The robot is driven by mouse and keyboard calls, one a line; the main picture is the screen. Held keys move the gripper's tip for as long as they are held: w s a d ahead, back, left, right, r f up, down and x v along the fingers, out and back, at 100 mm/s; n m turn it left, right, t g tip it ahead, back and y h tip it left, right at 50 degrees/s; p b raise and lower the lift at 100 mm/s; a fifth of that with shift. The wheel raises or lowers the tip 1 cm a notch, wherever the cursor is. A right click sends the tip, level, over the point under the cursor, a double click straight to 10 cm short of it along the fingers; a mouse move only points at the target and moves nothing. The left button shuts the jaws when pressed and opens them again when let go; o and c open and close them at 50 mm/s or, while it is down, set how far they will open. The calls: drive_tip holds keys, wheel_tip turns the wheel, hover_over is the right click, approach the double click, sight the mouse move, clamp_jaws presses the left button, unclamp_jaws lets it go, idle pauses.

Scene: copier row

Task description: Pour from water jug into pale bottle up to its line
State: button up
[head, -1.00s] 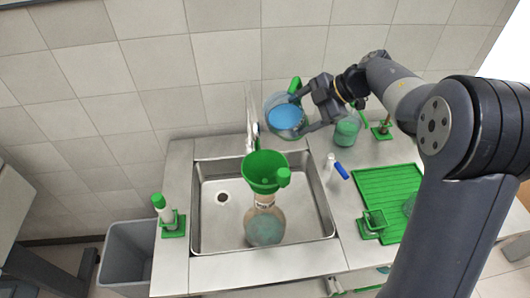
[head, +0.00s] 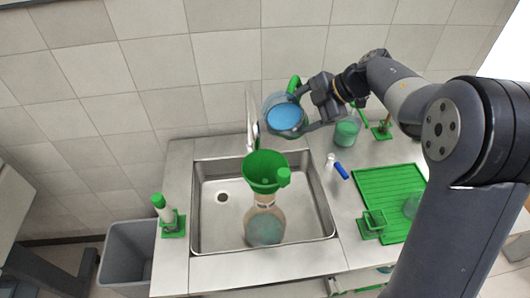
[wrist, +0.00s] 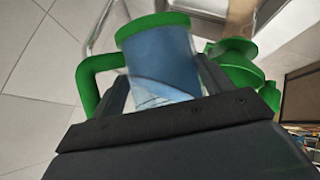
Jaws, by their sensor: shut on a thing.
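My gripper (head: 312,112) is shut on the water jug (head: 284,117), a clear jug with a green handle and blue water inside. I hold it in the air above the back right of the sink, slightly tilted. In the wrist view the jug (wrist: 160,62) sits between the fingers, with its green rim and handle visible. The pale bottle (head: 264,226) stands in the sink with a green funnel (head: 265,172) in its mouth. The jug is behind and above the funnel, apart from it. The bottle's line is hard to make out. No stream of water shows.
The steel sink (head: 216,240) has a faucet (head: 251,125) at its back edge, close to the jug. On the right counter are a green-filled beaker (head: 346,132), a blue-and-white marker-like item (head: 341,171) and a green drying mat (head: 393,192). A grey bin (head: 128,255) stands at left.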

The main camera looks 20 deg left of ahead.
drive_tip(key=shift+s+r+t, duration=0.15)
drive_tip(key=shift+r+t, duration=0.25)
drive_tip(key=shift+r, duration=0.1)
idle(0.9)
drive_tip(key=w+f+g, duration=0.1)
drive_tip(key=f, duration=0.1)
drive_tip(key=w+f+m+g, duration=0.1)
drive_tip(key=shift+w+d+f+g, duration=0.1)
drive_tip(key=shift+w+f+g, duration=0.2)
drive_tip(key=shift+f+g, duration=0.1)
drive_tip(key=shift+s, duration=0.2)
drive_tip(key=shift+w+f+g, duration=0.35)
drive_tip(key=shift+g, duration=0.05)
drive_tip(key=shift+w+f+m+g+y, duration=0.4)
drive_tip(key=shift+f+m+g, duration=0.15)
drive_tip(key=shift+f+g, duration=0.25)
drive_tip(key=shift+w+f+m+g+y, duration=0.35)
drive_tip(key=shift+f+m+g, duration=0.2)
drive_tip(key=shift+f+g, duration=0.25)
drive_tip(key=shift+d, duration=0.15)
idle(1.1)
